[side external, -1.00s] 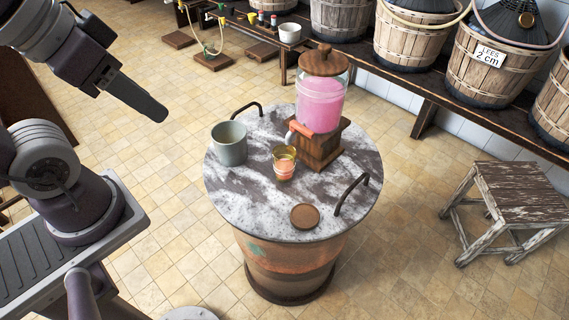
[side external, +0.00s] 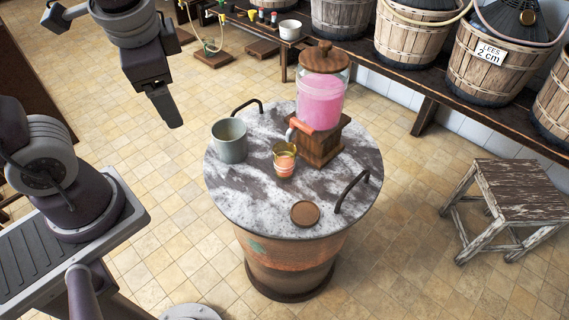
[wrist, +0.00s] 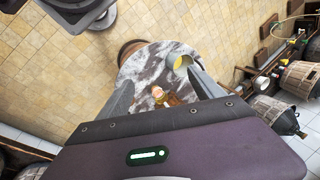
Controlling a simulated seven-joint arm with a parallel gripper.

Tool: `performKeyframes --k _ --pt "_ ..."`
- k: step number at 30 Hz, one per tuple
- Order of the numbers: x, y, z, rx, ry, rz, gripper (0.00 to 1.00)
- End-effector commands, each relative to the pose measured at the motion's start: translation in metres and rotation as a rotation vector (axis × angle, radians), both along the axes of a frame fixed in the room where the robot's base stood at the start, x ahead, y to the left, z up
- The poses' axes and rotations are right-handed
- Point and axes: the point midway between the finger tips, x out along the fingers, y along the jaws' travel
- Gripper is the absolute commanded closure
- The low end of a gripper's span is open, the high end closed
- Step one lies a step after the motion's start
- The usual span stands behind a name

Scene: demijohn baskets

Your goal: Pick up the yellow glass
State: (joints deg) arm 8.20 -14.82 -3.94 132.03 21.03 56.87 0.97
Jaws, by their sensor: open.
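The yellow glass (side external: 285,160) stands upright on the round marble-topped barrel table (side external: 235,196), with something pinkish-orange showing in its lower part. It sits just below the tap of a pink drink dispenser (side external: 320,100) on a wooden stand. In the wrist view a small pinkish-orange shape, likely the glass (wrist: 158,92), shows between my fingers. My gripper (side external: 176,124) is up in the air to the left of the table, apart from the glass. In the wrist view my gripper (wrist: 160,88) has its two fingers spread wide with nothing held.
A grey pot (side external: 230,141) stands left of the glass. A brown round coaster (side external: 305,213) lies near the table's front. Two dark handles, one at the right (side external: 350,194), rise from the tabletop. A worn stool (side external: 515,195) stands at the right. Wooden baskets line the back bench.

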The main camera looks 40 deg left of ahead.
Motion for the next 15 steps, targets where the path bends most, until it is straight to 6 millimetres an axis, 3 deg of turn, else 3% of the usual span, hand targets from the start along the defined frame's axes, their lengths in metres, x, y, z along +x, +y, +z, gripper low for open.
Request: performKeyframes --k 5,8,12,15 --pt "0.074 0.005 -0.053 0.379 0.284 -0.404 0.23" --pt "0.118 -0.009 -0.099 0.575 0.397 -0.654 0.23" --pt "0.163 -0.046 -0.188 0.821 0.508 -1.012 0.23" --pt "0.175 -0.072 -0.252 0.948 0.543 -1.225 0.23"
